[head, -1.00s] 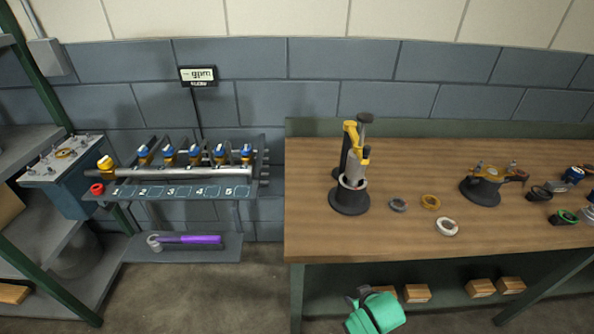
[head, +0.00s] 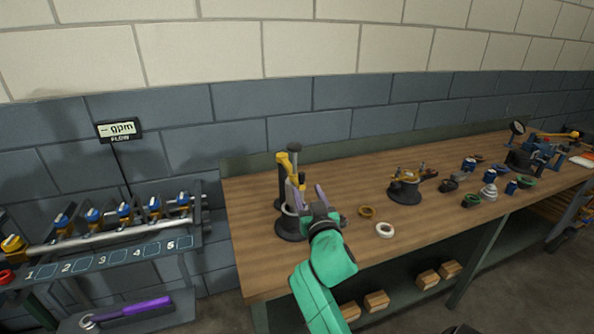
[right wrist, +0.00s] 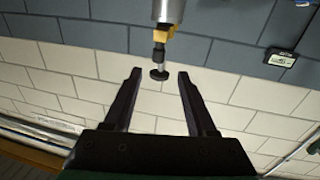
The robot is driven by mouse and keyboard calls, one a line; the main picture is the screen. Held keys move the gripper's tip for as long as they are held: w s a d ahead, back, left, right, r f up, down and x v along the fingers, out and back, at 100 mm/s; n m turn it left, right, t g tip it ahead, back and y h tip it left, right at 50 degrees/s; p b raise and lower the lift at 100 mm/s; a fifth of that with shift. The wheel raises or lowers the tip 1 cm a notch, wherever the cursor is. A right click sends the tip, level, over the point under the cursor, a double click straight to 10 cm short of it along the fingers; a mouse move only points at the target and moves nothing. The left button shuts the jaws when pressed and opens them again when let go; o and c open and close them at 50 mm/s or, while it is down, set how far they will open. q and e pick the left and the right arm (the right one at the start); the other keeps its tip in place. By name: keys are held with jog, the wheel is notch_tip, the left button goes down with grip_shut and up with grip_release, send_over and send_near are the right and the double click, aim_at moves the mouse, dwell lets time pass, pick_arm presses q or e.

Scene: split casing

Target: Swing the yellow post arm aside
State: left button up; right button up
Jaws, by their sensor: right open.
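The yellow post arm (head: 284,161) sits at the top of a dark upright post on a round black base (head: 290,228), at the left end of the workbench. The yellow piece (right wrist: 164,32), the grey cylinder (right wrist: 168,9) and the dark knob (right wrist: 159,73) show beyond the fingers. My left gripper is not in view.
On the wooden workbench (head: 350,253) lie an orange ring (head: 367,212) and a white ring (head: 385,230). A second black-based fixture (head: 405,193) and several small parts stand further right. A numbered valve rack (head: 110,257) is at the left, with a gap before the bench.

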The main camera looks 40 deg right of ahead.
jog(key=p+x, duration=0.1)
jog(key=x, duration=1.1)
jog(key=shift+w+d+f+p, duration=0.1)
jog(key=shift+d+p, duration=0.15)
jog(key=shift+p, duration=0.15)
jog(key=c, duration=0.6)
jog(key=shift+a, duration=0.1)
grip_shut()
